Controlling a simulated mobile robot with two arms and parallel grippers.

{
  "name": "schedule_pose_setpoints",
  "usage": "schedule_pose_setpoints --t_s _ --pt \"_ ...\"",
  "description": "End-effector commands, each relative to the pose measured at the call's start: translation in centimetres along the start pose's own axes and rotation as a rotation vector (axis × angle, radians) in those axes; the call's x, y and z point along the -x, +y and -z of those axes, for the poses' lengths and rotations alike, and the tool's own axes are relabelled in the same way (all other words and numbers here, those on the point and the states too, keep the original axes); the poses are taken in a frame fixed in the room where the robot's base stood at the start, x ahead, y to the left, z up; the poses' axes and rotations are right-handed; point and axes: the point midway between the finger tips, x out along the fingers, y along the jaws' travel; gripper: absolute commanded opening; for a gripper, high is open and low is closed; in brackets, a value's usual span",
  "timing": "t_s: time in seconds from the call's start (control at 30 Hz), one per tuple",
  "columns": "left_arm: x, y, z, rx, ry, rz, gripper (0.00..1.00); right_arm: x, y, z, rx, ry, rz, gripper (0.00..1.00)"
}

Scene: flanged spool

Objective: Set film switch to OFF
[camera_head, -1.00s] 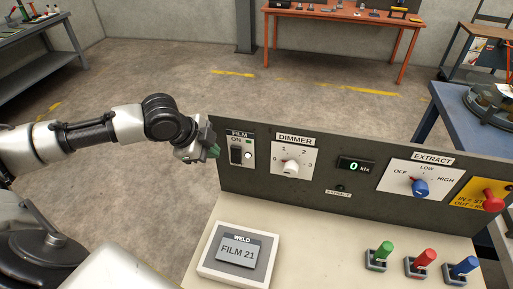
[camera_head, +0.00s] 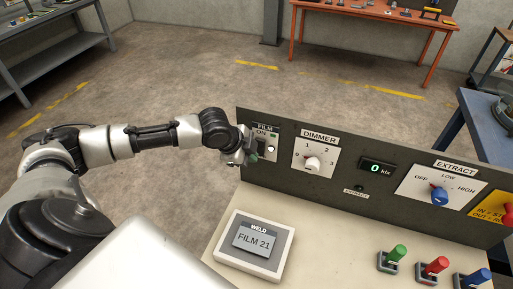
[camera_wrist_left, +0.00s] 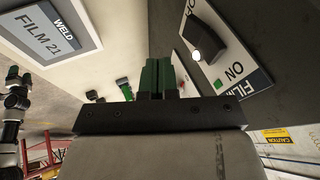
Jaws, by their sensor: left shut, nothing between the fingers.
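The film switch (camera_head: 262,147) is a black rocker on a white plate marked FILM and ON, at the left end of the dark panel. In the left wrist view the rocker (camera_wrist_left: 210,30) sits between the words OFF and ON, with a round white lamp and a small green square beside it. My left gripper (camera_head: 254,157) is shut and empty, in front of the plate's lower left part. In the left wrist view its green fingertips (camera_wrist_left: 161,76) are together, left of the plate; I cannot tell whether they touch the panel. A distant arm, probably my right, shows at that view's left edge, its jaws unclear.
The panel also holds the dimmer knob (camera_head: 312,163), a display (camera_head: 376,168) and the blue extract knob (camera_head: 438,194). A FILM 21 screen (camera_head: 254,239) and green, red and blue levers stand on the pale desk. Floor left of the panel is clear.

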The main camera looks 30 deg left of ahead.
Motion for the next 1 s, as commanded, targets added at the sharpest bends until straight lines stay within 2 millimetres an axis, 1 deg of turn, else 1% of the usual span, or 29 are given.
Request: schedule_pose_setpoints --t_s 0.03,0.07,0.1,0.13,0.33,0.5,0.83,0.97,1.0 --pt "-1.0 0.0 0.2 0.002 0.001 -0.004 0.00 0.5 0.0 -0.2 0.000 -0.004 0.000 0.67" --pt "-1.5 -0.1 0.1 0.003 0.000 -0.002 0.00 0.7 0.0 -0.3 0.000 -0.006 0.000 0.67" --pt "-1.6 -0.9 0.1 0.003 0.000 0.002 0.00 1.0 0.0 -0.5 0.000 -0.008 0.000 0.67" --pt "-1.9 -1.2 0.0 0.003 0.000 0.002 0.00 1.1 0.0 -0.6 -0.001 -0.010 0.001 0.67" --pt "-3.3 -2.6 -0.3 0.001 -0.001 0.001 0.00 1.7 -0.1 -1.0 -0.001 -0.018 0.001 0.67" --pt "-3.7 -3.0 -0.5 -0.001 -0.002 0.000 0.00 1.9 -0.1 -1.0 0.000 -0.018 0.002 0.67" --pt "-3.8 -3.0 -0.5 -0.001 -0.001 0.001 0.00 1.8 -0.1 -0.9 0.000 -0.017 0.002 0.67" --pt "-4.8 -3.9 -0.4 -0.009 0.005 0.028 0.00 0.8 0.0 -0.6 0.001 -0.011 0.001 0.67" --pt "-4.4 -4.0 -0.3 -0.009 0.003 0.025 0.00 1.2 -0.1 -0.5 0.001 -0.012 0.001 0.67"
